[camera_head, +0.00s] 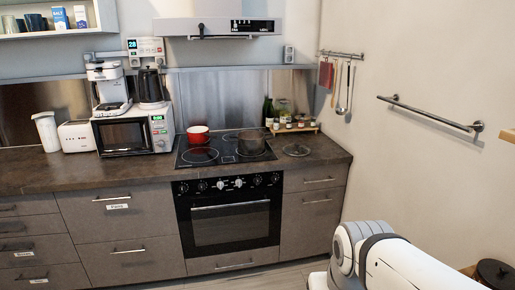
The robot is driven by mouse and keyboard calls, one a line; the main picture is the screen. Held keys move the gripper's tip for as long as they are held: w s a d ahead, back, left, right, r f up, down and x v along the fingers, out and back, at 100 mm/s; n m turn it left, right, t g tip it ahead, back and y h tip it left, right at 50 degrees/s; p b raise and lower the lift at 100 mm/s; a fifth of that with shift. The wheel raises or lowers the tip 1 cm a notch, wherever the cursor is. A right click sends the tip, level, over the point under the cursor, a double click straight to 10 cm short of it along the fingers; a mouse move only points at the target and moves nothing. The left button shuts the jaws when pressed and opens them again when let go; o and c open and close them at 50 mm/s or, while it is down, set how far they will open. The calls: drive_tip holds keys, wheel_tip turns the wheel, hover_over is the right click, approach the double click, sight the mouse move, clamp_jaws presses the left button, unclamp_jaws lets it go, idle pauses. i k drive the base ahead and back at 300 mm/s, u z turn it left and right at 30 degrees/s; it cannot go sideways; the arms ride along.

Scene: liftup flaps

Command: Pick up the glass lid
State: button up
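The glass lid (297,150) seems to be the clear round thing lying flat on the dark counter, just right of the cooktop (226,157). It is small and faint here, and its knob shows only as a dark spot. My white arm comes in at the lower right, well in front of the counter and apart from the lid. My gripper is out of view, so I cannot see its fingers.
Bottles and jars (285,116) stand on a small shelf behind the lid. A towel bar (430,113) sticks out from the right wall. Floor is free before the oven (230,216).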

sight(297, 149)
drive_tip(key=i, duration=2.4)
drive_tip(key=z, duration=2.05)
drive_tip(key=i, duration=0.45)
drive_tip(key=u, duration=2.05)
drive_tip(key=i, duration=0.5)
drive_tip(key=z, duration=0.05)
